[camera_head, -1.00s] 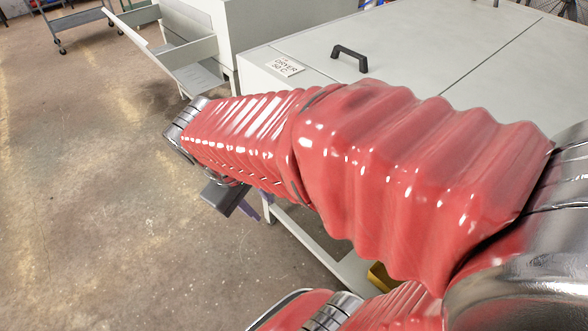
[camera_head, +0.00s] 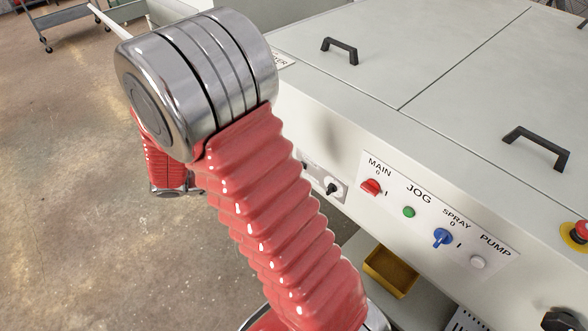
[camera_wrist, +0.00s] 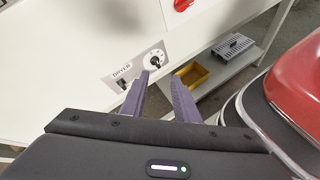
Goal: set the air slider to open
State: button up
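I cannot make out an air slider or an "air" label in either view. My gripper (camera_wrist: 160,77) shows in the wrist view with its two purple fingers apart and nothing between them. The fingertips point toward the dryer panel (camera_wrist: 137,70) on the white machine front, with the left finger appearing close to the panel's dial (camera_wrist: 155,59). I cannot tell whether it touches. A small black switch (camera_wrist: 123,84) is beside the "DRYER" label. In the head view my arm hides the gripper and part of this panel; the dial (camera_head: 333,188) shows there.
A control panel (camera_head: 402,222) with a red main switch (camera_head: 371,187), green jog button (camera_head: 409,212) and blue spray switch (camera_head: 442,236) lies to the right. A red stop button (camera_head: 580,231) is further right. A yellow bin (camera_head: 390,272) is below. The left floor is open.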

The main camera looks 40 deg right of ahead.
jog(key=w+d+f+n+t+h, duration=0.1)
jog(key=w+f+n+t+h, duration=0.1)
jog(key=f, duration=0.4)
jog(key=w+d+f+n+t+h, duration=0.1)
jog(key=w+f+n+t+h, duration=0.1)
jog(key=w+f+n+h, duration=0.2)
notch_tip(320, 180, down, 4)
jog(key=w+n, duration=0.1)
jog(key=n, duration=0.2)
jog(key=shift+w+r+n+t+h, duration=0.2)
jog(key=shift+w+n+t+h, duration=0.1)
jog(key=shift+w+t+h, duration=0.1)
jog(key=shift+s+d, duration=0.1)
jog(key=d, duration=1.3)
jog(key=shift+w+d, duration=0.2)
jog(key=shift+d, duration=0.15)
grip_shut()
dwell(0.6)
